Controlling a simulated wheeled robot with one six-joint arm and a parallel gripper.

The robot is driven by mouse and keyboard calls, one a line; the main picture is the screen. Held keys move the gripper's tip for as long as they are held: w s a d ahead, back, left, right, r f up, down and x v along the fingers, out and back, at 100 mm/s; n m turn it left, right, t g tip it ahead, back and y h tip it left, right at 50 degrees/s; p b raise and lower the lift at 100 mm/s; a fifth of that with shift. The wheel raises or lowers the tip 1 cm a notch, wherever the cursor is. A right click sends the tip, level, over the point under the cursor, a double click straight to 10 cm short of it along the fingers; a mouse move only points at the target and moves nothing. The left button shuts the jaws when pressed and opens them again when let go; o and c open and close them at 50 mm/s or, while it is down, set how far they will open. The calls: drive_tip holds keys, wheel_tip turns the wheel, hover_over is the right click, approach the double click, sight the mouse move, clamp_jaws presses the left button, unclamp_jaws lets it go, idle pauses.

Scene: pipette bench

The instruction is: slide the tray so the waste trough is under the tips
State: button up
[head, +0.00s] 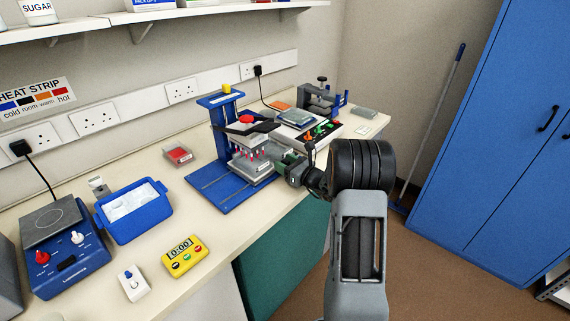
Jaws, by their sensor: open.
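A blue pipette stand (219,133) with a yellow knob stands on the bench. Its head carries a row of tips (250,153) with red in them, pointing down. Below the tips, a pale grey tray (252,171) sits on the stand's blue base (212,189). The waste trough cannot be told apart in the tray at this size. My gripper (283,164) is open at the right side of the tray, close to it. Whether it touches the tray cannot be seen, and my wrist hides part of that side.
A device with a black button panel (322,130) stands behind my gripper. The bench front edge runs beneath my arm.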

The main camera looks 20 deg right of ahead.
drive_tip(key=shift+c, duration=0.4)
clamp_jaws()
